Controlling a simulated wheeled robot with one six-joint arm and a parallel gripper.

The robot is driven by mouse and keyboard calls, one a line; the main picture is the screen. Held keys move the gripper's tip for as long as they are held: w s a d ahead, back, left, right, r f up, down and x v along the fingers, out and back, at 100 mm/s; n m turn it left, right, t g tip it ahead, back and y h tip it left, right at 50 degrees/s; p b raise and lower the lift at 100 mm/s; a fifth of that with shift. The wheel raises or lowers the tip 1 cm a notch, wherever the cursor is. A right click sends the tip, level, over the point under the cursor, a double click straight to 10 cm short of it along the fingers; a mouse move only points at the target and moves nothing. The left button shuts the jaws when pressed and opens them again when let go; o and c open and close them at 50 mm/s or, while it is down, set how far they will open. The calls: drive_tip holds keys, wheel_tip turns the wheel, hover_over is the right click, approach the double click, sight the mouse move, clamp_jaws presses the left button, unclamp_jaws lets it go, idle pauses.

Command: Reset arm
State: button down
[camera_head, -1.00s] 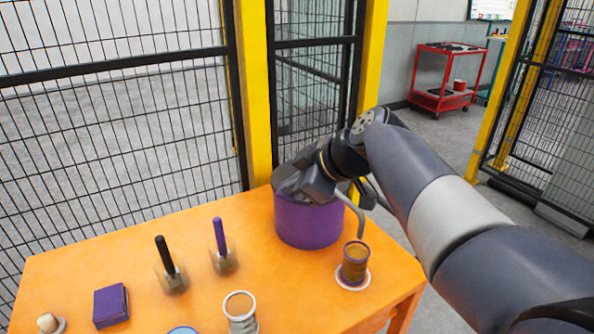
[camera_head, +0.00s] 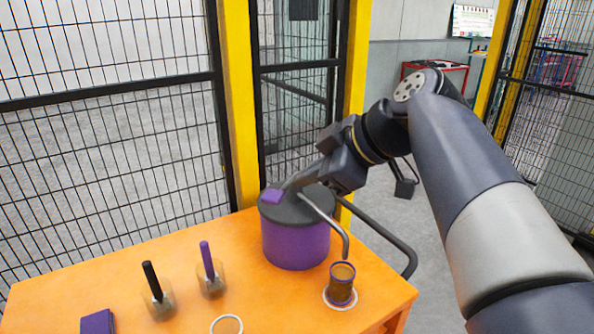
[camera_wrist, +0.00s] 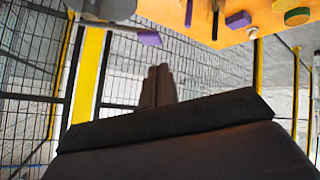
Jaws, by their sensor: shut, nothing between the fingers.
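My gripper (camera_head: 290,184) is shut and empty. In the head view it reaches in from the right over the dark grey top of a round purple machine (camera_head: 296,245); whether it touches that top cannot be told. In the wrist view the two fingers of my gripper (camera_wrist: 158,84) lie together, with nothing between them. A small purple block-like piece (camera_head: 272,196) shows on the machine's top, just left of the fingertips. A bent grey spout (camera_head: 333,222) comes down from the machine above a brown cup (camera_head: 342,285) on a white saucer.
The orange table (camera_head: 220,265) holds a black-handled tool (camera_head: 152,282), a purple-handled tool (camera_head: 208,262), a purple box (camera_head: 97,322) and a ring-topped item (camera_head: 227,325). Yellow posts and black mesh fencing (camera_head: 110,130) stand behind. A red cart (camera_head: 435,78) is far back.

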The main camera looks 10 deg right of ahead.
idle(0.4)
approach(265, 201)
drive_tip(key=shift+x, duration=2.5)
